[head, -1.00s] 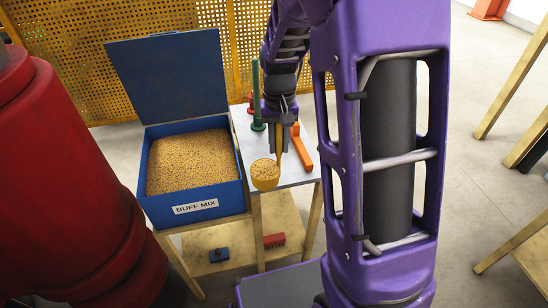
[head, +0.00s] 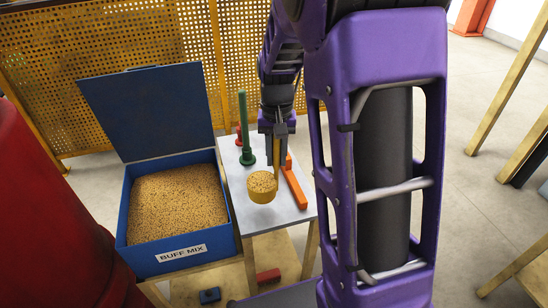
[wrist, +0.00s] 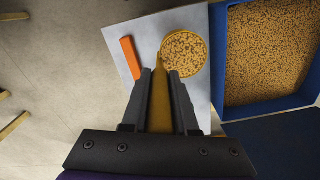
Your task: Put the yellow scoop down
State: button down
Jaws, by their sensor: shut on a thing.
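The yellow scoop (head: 262,187) has a round cup filled with tan granules. It is above or on the grey tabletop (head: 233,180); I cannot tell whether its base touches. My gripper (head: 277,158) is shut on the scoop's upright handle, at the cup's right side in the head view. In the wrist view the scoop's cup (wrist: 185,54) lies just beyond my gripper (wrist: 160,85), with the yellow handle between the two dark fingers.
An orange bar (head: 294,188) lies close to the right of the scoop. A green post (head: 244,130) and a red piece stand behind. The open blue BUFF MIX box (head: 180,259) of granules is at the left. Bare tabletop shows in front of the scoop.

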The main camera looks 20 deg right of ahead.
aim_at(277, 168)
jog(key=shift+f, duration=2.9)
jog(key=shift+f+b, duration=0.2)
jog(key=shift+b, duration=0.2)
jog(key=c, duration=0.7)
grip_release()
jog(key=shift+r, duration=0.1)
notch_tip(277, 168, up, 12)
jog(key=shift+r+p, duration=0.1)
jog(key=shift+p, duration=0.5)
